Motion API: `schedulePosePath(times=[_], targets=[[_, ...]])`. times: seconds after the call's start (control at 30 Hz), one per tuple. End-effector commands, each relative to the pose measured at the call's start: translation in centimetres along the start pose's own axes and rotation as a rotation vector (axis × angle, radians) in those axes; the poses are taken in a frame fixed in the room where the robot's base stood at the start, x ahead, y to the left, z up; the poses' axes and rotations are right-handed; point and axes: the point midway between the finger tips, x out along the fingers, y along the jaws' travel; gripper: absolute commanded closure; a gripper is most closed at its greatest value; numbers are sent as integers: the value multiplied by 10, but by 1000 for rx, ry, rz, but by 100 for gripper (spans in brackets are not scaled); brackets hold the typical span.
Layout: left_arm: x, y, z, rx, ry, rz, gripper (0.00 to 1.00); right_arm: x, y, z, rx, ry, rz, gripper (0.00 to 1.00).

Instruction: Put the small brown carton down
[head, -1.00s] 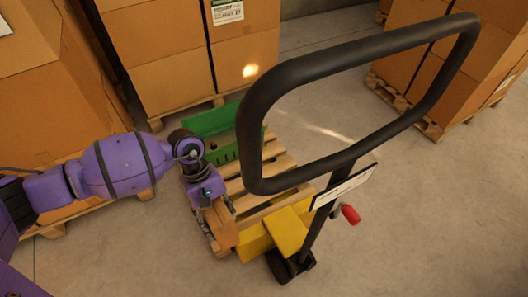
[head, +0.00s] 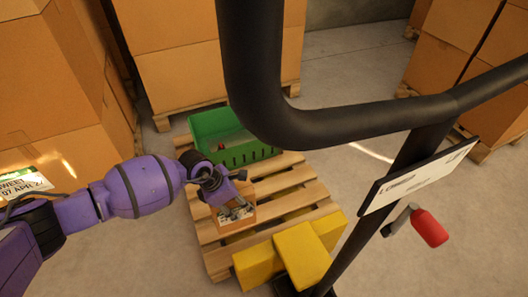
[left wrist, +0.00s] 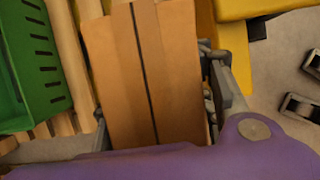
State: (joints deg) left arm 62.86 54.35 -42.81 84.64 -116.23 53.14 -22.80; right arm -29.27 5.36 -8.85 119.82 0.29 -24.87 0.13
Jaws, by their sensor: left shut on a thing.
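The small brown carton (head: 238,214) is held by my left gripper (head: 236,206) over the near-left part of the wooden pallet in the head view. In the left wrist view the carton (left wrist: 140,75) shows its taped top, with a gripper finger (left wrist: 228,85) along its right side. I cannot tell whether the carton's underside touches the pallet slats. The pallet (head: 295,198) has bare slats to the right of the carton. My right gripper is not in view.
A green crate (head: 237,157) stands on the pallet's far side. Yellow blocks (head: 302,255) sit at its near end. The pallet jack's black handle (head: 350,125) crosses in front, with a red grip (head: 430,229). Stacked large cartons (head: 175,70) stand behind.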

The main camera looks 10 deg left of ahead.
Motion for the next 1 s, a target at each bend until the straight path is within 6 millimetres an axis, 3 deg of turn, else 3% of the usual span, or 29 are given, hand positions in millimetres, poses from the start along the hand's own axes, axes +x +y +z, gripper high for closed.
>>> schedulePosePath(times=[0.03,0.1,0.4,0.57,0.83,1.0], targets=[[23,11,-2,-57,-3,22,100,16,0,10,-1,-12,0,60],[39,24,-3,-138,-3,55,100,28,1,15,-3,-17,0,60],[78,60,-5,-357,-7,147,100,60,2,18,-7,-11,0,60],[86,66,-6,-388,-7,160,100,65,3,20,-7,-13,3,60],[122,65,-22,-391,-5,160,100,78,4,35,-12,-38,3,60],[131,66,-25,-390,-7,160,100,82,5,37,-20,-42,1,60]])
